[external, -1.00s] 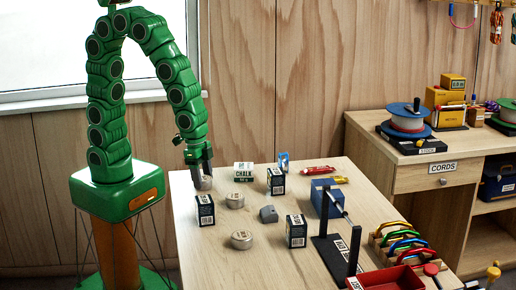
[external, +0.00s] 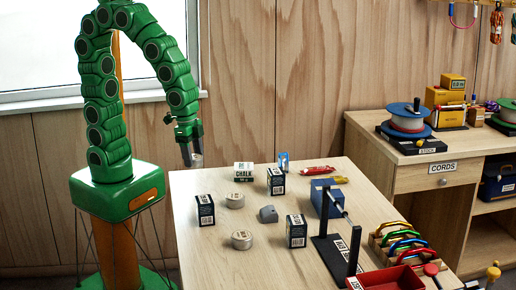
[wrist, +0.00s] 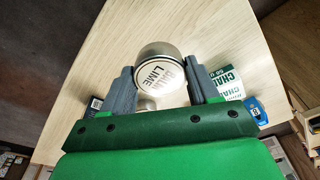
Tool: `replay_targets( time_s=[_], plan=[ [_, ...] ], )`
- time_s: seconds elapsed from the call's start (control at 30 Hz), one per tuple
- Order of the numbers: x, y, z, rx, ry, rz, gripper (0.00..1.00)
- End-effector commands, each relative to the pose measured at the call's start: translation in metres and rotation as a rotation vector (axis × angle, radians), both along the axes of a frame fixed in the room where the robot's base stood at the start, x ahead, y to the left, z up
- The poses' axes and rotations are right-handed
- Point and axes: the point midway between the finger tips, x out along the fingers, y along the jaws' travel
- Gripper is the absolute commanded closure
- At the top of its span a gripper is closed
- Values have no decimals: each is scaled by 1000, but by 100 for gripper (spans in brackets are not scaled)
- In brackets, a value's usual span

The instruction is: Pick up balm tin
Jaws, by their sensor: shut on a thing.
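A round silver balm tin (wrist: 158,72) with a white lid lettered "BALM LIME" sits between the two grey fingers of my gripper (wrist: 162,84) in the wrist view. The fingers are shut on its sides. In the external view my gripper (external: 192,158) is raised above the table's back left corner, with the tin (external: 196,160) small at the fingertips. Two similar round tins stand on the table, one in the middle left (external: 235,201) and one nearer the front (external: 242,240).
A blue block with a rod, a black stand, a red tray (external: 388,279) and coloured carabiners fill the right side. The front left is clear.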

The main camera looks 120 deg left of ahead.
Motion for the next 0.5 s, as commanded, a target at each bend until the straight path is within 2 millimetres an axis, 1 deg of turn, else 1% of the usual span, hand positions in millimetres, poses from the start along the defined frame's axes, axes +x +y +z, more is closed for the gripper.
replay_targets(
  time_s=[0.03, 0.2, 0.5],
  plan=[
    [-5, 0, 7, 0, -3, 0, 72],
    [-20, -2, 26, 1, -6, 0, 72],
    [-57, -6, 40, 0, -2, 0, 72]
  ],
)
